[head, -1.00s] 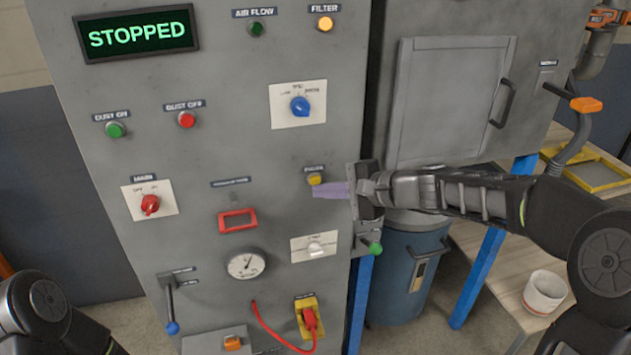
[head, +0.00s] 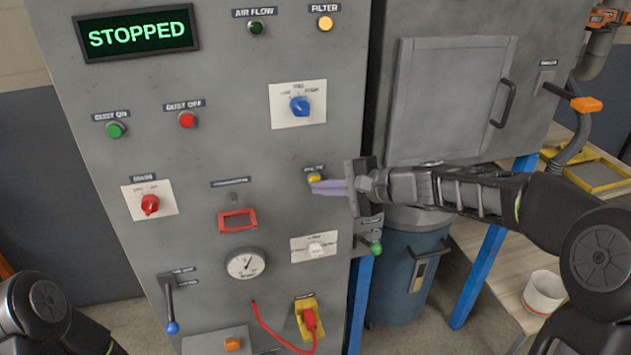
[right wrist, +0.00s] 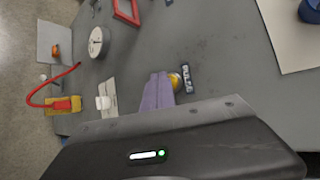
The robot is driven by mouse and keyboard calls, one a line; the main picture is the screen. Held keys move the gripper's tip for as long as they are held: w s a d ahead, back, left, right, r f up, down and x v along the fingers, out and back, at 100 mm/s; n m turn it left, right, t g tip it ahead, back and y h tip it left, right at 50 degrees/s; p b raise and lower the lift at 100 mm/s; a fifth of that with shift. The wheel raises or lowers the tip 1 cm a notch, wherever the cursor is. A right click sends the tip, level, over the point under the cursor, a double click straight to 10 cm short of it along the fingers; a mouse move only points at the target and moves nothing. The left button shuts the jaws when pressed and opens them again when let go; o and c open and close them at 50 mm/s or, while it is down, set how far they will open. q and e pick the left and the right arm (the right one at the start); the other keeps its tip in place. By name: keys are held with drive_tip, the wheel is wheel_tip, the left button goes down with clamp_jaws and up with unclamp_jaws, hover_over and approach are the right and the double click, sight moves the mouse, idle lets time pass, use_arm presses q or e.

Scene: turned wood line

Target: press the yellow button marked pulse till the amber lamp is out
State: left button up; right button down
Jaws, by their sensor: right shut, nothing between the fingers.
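The yellow button (head: 314,178) sits on the grey panel under its small dark pulse label (head: 314,168). It also shows in the right wrist view (right wrist: 175,81), with the label (right wrist: 186,79) beside it. My right gripper (head: 316,187) is shut and empty, its purple fingers pointing left with the tips at the button's lower edge. In the right wrist view the fingertips (right wrist: 158,78) lie right beside the button and partly cover it; I cannot tell whether they touch it. The amber lamp (head: 325,23) under the filter label is lit. My left gripper is out of view.
The display (head: 137,34) reads STOPPED. A blue selector knob (head: 299,106) is above the button, a white switch (head: 316,249) below. A gauge (head: 246,264), red cable (head: 270,332) and green-tipped lever (head: 375,248) are nearby. A blue drum (head: 399,275) stands right of the panel.

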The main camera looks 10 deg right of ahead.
drive_tip(key=shift+w, duration=0.25)
idle(0.6)
drive_tip(key=shift+s+b, duration=0.55)
drive_tip(key=shift+s, duration=0.2)
drive_tip(key=shift+s, duration=0.15)
drive_tip(key=s+b, duration=0.2)
drive_tip(key=s, duration=0.2)
drive_tip(key=shift+s+d, duration=0.15)
drive_tip(key=shift+s, duration=0.2)
drive_tip(key=shift+w+d, duration=0.1)
